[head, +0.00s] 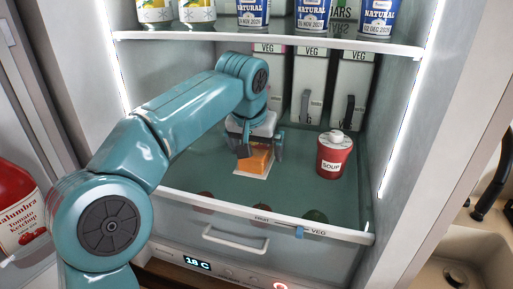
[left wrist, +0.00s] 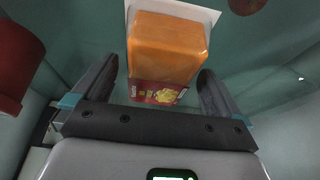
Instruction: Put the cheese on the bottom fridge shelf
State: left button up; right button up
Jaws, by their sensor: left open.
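The cheese (head: 256,160) is an orange block on a white backing with a red and yellow label. It rests on the green-tinted bottom fridge shelf (head: 215,178). My left gripper (head: 256,153) reaches in from above, with its fingers at the two sides of the cheese. In the left wrist view the cheese (left wrist: 168,50) lies ahead of and between the open fingers (left wrist: 163,95), with gaps visible beside its near end. My right gripper is not in view.
White VEG boxes (head: 309,85) stand behind. The upper shelf (head: 270,41) holds several cans and cups. A ketchup bottle (head: 17,212) is at the left. The drawer (head: 235,239) is below.

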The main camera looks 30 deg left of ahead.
pick_arm(q)
jog(key=s+d+b, duration=0.1)
jog(key=s, duration=0.2)
jog(key=s+d+b, duration=0.1)
jog(key=s+b, duration=0.1)
jog(key=s, duration=0.2)
jog(key=s+d+r+b, duration=0.1)
jog(key=s+b, duration=0.1)
jog(key=s, duration=0.2)
jog(key=shift+s+d+r, duration=0.1)
jog(key=shift+s+r, duration=0.05)
jog(key=shift+s, duration=0.45)
jog(key=shift+w, duration=0.1)
